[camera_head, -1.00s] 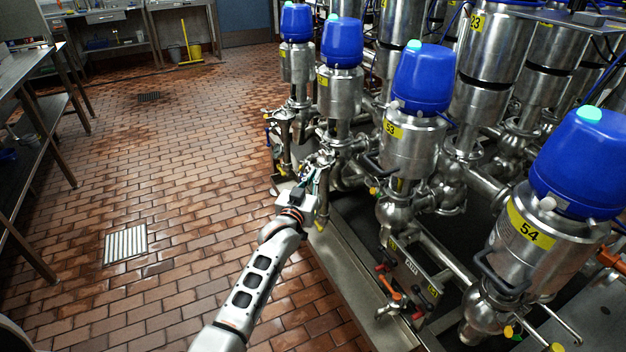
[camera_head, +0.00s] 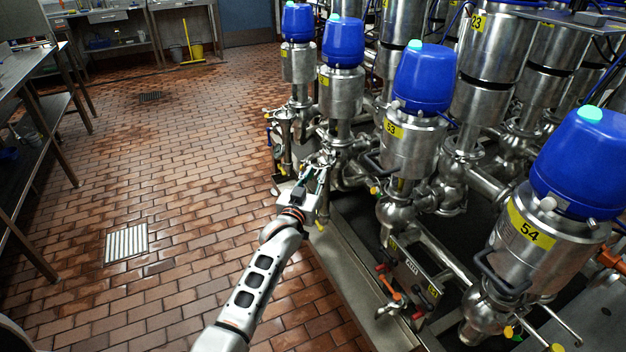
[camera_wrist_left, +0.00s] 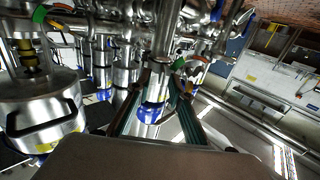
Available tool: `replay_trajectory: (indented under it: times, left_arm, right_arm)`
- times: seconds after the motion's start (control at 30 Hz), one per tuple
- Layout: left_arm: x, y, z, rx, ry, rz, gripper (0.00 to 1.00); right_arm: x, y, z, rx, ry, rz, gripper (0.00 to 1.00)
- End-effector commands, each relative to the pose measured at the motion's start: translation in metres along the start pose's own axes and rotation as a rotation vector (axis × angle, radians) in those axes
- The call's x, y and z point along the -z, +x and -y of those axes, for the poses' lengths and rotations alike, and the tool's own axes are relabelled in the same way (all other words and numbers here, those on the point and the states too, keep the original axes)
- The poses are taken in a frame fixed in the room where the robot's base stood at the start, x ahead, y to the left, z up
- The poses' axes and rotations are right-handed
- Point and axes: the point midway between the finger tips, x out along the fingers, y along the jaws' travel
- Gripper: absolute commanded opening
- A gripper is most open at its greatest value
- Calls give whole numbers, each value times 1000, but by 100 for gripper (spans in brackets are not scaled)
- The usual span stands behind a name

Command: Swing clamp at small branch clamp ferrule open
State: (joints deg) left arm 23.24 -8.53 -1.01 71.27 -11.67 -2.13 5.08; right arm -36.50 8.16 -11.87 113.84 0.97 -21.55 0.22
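My left gripper (camera_head: 322,172) reaches to the pipework at the front edge of the valve rack, below the second blue-capped valve (camera_head: 341,75) from the left. In the left wrist view its two dark green fingers (camera_wrist_left: 165,82) stand apart. A vertical steel pipe (camera_wrist_left: 168,35) and a blue-and-white part show in the gap between them, and I see no part pinched. A small fitting with red and yellow parts (camera_wrist_left: 194,68) lies just right of the fingertips. I cannot make out the small branch clamp ferrule or its swing clamp for certain. My right gripper is not in view.
Valve 53 (camera_head: 408,130) and valve 54 (camera_head: 541,200) stand to the right of my arm, with pipes and small coloured handles (camera_head: 390,288) below. The brick floor (camera_head: 190,200) on the left is open. A steel table (camera_head: 20,70) stands at the far left.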

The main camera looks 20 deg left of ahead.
Motion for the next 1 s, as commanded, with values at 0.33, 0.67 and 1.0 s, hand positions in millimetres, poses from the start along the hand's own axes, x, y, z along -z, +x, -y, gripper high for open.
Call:
replay_trajectory:
  times: [0.33,0.67,1.0]
  left_arm:
    - [-2,-40,0,0,0,2,21]
    - [-1,-100,0,0,0,1,21]
    - [0,-120,0,0,0,0,21]
  right_arm:
    - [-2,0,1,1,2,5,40]
    - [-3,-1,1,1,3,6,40]
    - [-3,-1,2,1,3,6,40]
